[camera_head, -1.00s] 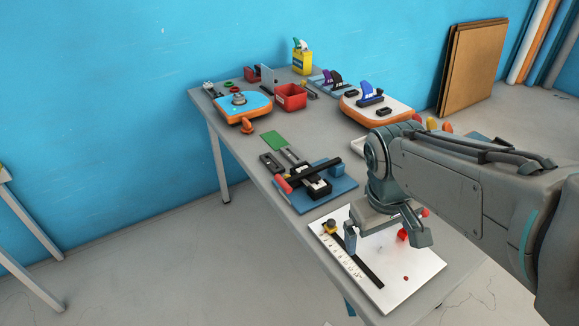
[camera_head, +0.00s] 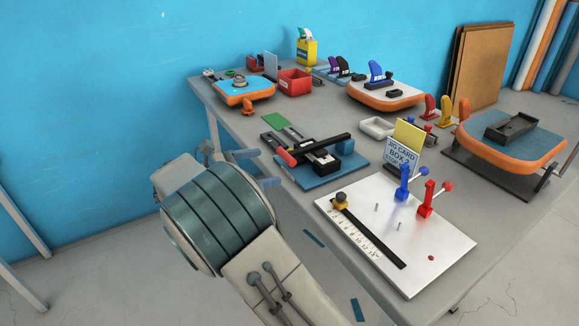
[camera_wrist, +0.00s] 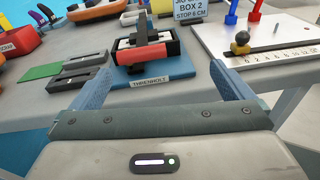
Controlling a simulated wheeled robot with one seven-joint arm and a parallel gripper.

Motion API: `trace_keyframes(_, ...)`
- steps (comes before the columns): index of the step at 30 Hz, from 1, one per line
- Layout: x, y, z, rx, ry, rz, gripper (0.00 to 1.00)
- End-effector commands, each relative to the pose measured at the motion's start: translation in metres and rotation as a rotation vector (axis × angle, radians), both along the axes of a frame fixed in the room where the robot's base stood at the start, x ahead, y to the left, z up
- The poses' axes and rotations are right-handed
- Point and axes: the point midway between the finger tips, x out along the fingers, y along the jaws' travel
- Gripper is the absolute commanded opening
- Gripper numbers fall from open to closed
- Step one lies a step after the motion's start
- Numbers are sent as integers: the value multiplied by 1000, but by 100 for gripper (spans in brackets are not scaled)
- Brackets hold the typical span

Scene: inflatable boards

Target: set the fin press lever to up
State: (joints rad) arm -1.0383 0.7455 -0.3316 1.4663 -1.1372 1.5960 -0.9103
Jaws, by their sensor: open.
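The fin press (camera_head: 325,165) stands on a blue base plate near the table's left edge. A label on its front edge reads THRENHOLT in the wrist view (camera_wrist: 150,82). Its black lever (camera_head: 318,145) lies low, close to level, with a red grip (camera_head: 287,157) pointing toward my gripper. The red grip also shows in the wrist view (camera_wrist: 147,53), ahead of and between my fingers. My gripper (camera_head: 262,166) is open and empty, just left of the press in the head view. It appears apart from the grip. Part of my arm fills the lower middle of the head view.
A white board (camera_head: 375,255) with a ruler, a yellow-black knob (camera_head: 341,200) and blue and red toggle clamps is right of the press. A card sign (camera_head: 402,155) stands behind. A green pad (camera_head: 276,121) lies left of the press. Orange-edged boards (camera_head: 512,142) are farther off.

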Motion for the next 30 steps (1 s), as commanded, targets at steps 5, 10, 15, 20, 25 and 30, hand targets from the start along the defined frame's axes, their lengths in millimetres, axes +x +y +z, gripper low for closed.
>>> trace_keyframes(5,-3,39,-13,-116,-14,66,100)
trace_keyframes(10,3,36,-12,-136,-18,74,100)
trace_keyframes(15,19,9,-13,-134,-17,70,100)
trace_keyframes(20,39,-20,-13,-134,-17,70,100)
trace_keyframes(25,57,-47,-13,-132,-17,72,100)
trace_keyframes(30,69,-64,-13,-133,-18,73,100)
